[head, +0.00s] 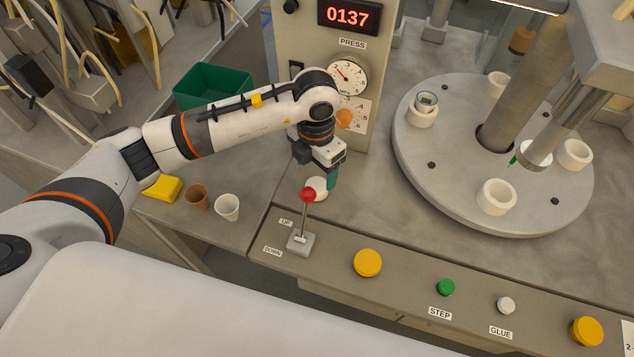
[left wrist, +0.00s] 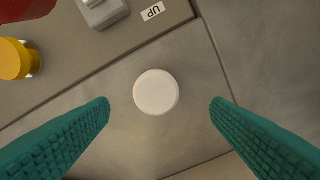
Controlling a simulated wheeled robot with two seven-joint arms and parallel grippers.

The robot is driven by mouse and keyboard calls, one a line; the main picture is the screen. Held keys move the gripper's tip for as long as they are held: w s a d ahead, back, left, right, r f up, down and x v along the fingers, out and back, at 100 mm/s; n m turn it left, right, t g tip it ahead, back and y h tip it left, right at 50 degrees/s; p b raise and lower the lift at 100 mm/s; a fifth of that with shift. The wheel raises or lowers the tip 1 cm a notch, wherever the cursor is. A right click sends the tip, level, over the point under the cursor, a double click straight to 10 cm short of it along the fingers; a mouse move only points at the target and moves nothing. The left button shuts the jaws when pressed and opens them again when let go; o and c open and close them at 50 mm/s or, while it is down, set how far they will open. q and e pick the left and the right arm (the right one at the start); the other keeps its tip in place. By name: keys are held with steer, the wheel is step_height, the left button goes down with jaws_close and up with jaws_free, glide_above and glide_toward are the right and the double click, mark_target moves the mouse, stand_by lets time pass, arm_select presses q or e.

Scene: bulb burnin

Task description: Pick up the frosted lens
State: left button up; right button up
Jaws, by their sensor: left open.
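The frosted lens (left wrist: 156,92) is a small white disc lying flat on the grey metal surface. In the left wrist view it sits between the two teal fingers, apart from both. My left gripper (left wrist: 160,104) is open and empty above it. In the head view the lens (head: 317,189) shows partly, behind the red lever knob and just below my left gripper (head: 325,178). One teal finger shows there; the other is mostly hidden. My right gripper is not in view.
A lever with a red knob (head: 308,195) stands close in front of the lens. A control panel with yellow (head: 367,263), green (head: 446,287) and white buttons runs along the front. A round turntable (head: 440,180) with white cups stands right. Two paper cups (head: 227,208) and a green bin (head: 212,86) are left.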

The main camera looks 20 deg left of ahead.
mark_target(317, 184)
arm_select(q)
steer(key=shift+f, duration=0.3)
steer(key=f, duration=0.1)
steer(key=f+p, duration=0.2)
steer(key=shift+s+d+f, duration=0.15)
steer(key=shift+s+f, duration=0.1)
steer(key=shift+w+f, duration=0.1)
steer(key=shift+f, duration=0.6)
steer(key=c, duration=1)
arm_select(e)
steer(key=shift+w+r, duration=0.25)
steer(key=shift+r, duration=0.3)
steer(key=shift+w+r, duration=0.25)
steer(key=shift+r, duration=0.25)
